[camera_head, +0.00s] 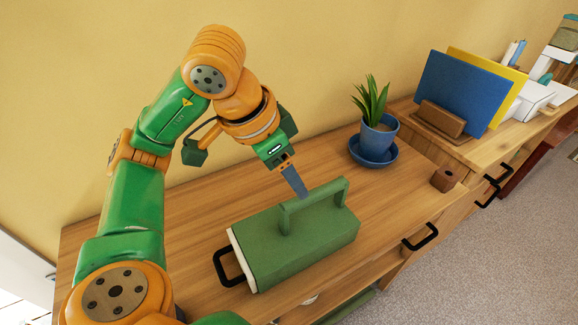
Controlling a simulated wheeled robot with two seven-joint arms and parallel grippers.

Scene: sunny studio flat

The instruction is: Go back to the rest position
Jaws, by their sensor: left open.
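My left arm, orange and green, comes in from the left and bends over the wooden cabinet top (195,200). My left gripper (297,183) is open and empty, its grey finger pointing down just above and behind the handle of a green box-shaped case (300,247). In this picture the finger overlaps the area beside the handle, and I cannot tell whether it touches it. My right gripper is not in view.
A potted plant in a blue pot (379,137) on a blue saucer stands behind the case. A small wooden block (444,179) sits to its right. Blue and yellow boards (463,95) stand in a wooden holder further right. Black drawer handles (420,237) jut from the front.

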